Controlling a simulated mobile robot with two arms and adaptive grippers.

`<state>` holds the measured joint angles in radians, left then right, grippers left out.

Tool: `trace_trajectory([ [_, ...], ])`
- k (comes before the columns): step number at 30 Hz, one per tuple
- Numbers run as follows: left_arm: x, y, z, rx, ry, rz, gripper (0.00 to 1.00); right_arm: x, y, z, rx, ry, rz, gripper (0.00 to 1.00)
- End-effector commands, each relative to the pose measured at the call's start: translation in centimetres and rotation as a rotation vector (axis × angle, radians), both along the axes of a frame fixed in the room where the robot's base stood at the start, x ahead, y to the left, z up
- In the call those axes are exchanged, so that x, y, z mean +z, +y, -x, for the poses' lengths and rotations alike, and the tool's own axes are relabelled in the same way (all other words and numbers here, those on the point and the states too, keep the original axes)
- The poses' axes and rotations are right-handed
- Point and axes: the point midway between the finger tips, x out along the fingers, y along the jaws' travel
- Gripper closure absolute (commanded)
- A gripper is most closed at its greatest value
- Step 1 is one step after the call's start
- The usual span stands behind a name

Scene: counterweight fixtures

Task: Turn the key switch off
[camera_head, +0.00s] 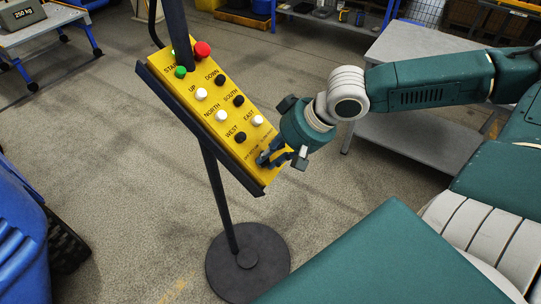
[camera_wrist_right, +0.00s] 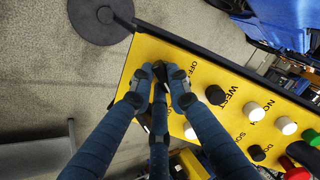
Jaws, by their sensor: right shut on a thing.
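The yellow control panel (camera_head: 225,130) is tilted on a dark stand and also fills much of the right wrist view (camera_wrist_right: 200,57). My right gripper (camera_head: 268,158) is at the panel's lower end, below the WEST button (camera_head: 239,137) and EAST button (camera_head: 257,120). In the right wrist view its fingers (camera_wrist_right: 165,76) are closed together at the panel face beside printed lettering that seems to read OFF. The key switch is hidden between or behind the fingers, so its turn position cannot be told. My left gripper is in neither view.
A red button (camera_head: 202,49) and a green one (camera_head: 180,71) are at the panel's upper end. The stand's round base (camera_head: 247,270) is on the floor. A grey table (camera_head: 410,140) stands behind my right arm. A blue object (camera_head: 22,235) is at left.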

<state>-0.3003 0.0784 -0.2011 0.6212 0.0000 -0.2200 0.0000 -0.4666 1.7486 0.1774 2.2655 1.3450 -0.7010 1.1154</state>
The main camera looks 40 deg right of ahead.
Motion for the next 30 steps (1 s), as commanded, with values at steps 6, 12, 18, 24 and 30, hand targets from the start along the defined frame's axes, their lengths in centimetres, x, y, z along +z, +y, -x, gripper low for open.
trace_trajectory([
  [6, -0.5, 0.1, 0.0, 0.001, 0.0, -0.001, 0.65, -0.1, 0.0, 0.0, 0.068, -0.019, 0.051, 1.0],
  [12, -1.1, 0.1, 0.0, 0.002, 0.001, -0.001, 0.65, -0.1, 0.0, -0.1, 0.19, -0.055, 0.139, 1.0],
  [18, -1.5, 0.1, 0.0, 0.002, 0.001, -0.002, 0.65, 0.0, 0.0, -0.1, 0.338, -0.099, 0.246, 1.0],
  [24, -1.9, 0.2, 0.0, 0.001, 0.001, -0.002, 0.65, 0.0, 0.1, -0.2, 0.489, -0.143, 0.353, 1.0],
  [30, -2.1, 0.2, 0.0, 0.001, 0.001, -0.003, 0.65, 0.1, 0.1, -0.2, 0.639, -0.188, 0.462, 1.0],
])
